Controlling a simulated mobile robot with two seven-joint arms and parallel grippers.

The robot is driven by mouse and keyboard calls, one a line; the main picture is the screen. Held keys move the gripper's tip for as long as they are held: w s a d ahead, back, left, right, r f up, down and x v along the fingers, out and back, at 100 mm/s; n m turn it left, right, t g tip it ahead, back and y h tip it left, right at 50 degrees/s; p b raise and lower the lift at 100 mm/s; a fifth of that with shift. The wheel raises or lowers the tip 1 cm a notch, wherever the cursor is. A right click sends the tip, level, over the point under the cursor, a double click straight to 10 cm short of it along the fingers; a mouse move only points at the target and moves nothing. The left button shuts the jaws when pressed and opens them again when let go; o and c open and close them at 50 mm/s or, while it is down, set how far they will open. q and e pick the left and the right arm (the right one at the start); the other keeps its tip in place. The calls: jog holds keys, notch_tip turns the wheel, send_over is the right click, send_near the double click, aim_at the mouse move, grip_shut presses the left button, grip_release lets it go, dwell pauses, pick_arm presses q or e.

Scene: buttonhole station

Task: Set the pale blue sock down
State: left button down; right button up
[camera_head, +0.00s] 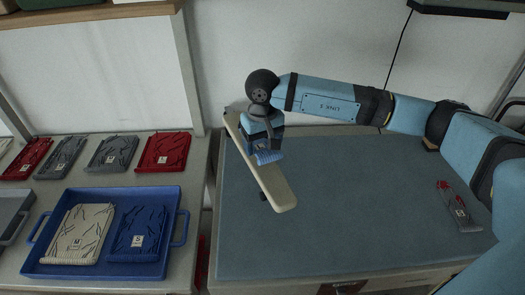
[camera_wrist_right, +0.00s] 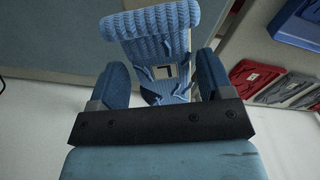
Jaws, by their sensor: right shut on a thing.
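The pale blue sock (camera_head: 268,157) is a ribbed knit piece. It hangs from my right gripper (camera_head: 263,143) over a long cream board (camera_head: 277,190); I cannot tell whether it touches the board. In the right wrist view the sock (camera_wrist_right: 160,32) sits between the two fingers of my right gripper (camera_wrist_right: 162,75), with a small square label on it. The gripper hides part of the board and part of the sock in the head view. My left gripper is not in view.
The board is raised over a blue-grey table mat (camera_head: 350,220), mostly clear. A small clear holder with red pieces (camera_head: 460,208) lies at the mat's right. At left, a blue tray (camera_head: 172,230) holds a cream and a dark blue folded knit; red and grey ones lie behind.

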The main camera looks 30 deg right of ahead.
aim_at(262, 148)
notch_tip(262, 148, down, 4)
jog(key=shift+r, duration=0.2)
jog(key=shift+f, duration=0.15)
jog(key=o, duration=0.9)
jog(key=shift+r, duration=0.2)
notch_tip(262, 148, up, 12)
jog(key=b, duration=0.1)
jog(key=shift+b, duration=0.35)
